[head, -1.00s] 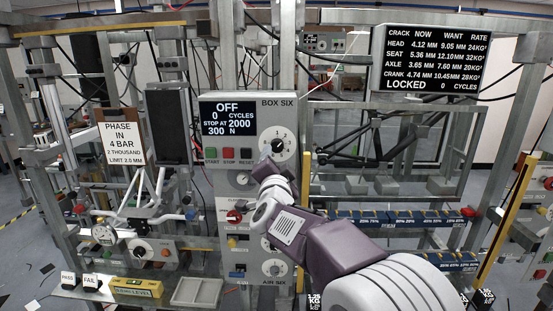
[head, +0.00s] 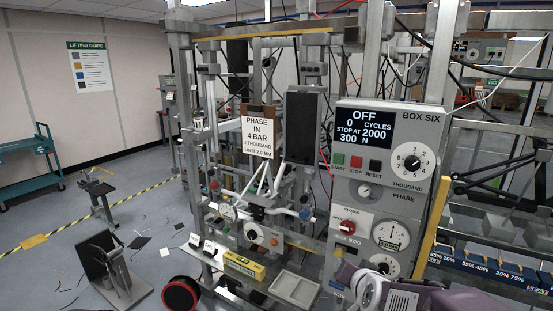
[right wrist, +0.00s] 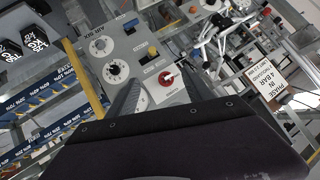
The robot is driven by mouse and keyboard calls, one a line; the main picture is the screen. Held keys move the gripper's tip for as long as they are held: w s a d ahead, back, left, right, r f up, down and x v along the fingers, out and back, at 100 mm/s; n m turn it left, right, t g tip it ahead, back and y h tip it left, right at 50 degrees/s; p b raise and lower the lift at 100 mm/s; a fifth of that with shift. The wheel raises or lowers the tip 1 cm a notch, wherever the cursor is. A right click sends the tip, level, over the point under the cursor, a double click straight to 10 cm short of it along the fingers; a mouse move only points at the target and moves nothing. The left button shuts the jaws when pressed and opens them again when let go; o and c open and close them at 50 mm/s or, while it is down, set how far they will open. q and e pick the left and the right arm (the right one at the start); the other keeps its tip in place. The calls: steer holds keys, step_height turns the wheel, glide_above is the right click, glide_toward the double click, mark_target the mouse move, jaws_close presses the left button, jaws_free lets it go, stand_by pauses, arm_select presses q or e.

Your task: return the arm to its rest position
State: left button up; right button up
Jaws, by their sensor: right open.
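My right arm (head: 405,300) shows at the bottom right of the head view, purple and white, in front of the lower part of the grey BOX SIX panel (head: 432,150). Its fingertips cannot be made out there. In the right wrist view my right gripper (right wrist: 157,88) is open, its two grey fingers apart with nothing held between them. The panel's red knob (right wrist: 167,78) shows beyond and between the fingers; it also shows in the head view (head: 347,227). My left gripper is in neither view.
A white PHASE sign (head: 257,137) hangs on the metal frame left of the panel. A yellow level (head: 243,266) and a pale tray (head: 296,288) sit on the front ledge. Blue bins (head: 490,270) stand right. Open floor lies at left, with a black reel (head: 181,295).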

steer(key=s+a+f+n+g, duration=0.1)
steer(key=s+f+n+g, duration=0.2)
steer(key=s, duration=0.7)
steer(key=s+a+f+n+g+y, duration=0.1)
steer(key=s+f+n+g, duration=0.2)
steer(key=s+f+g, duration=0.4)
steer(key=s+f, duration=0.4)
steer(key=f, duration=0.1)
steer(key=shift+s+a, duration=0.2)
steer(key=shift+a, duration=0.05)
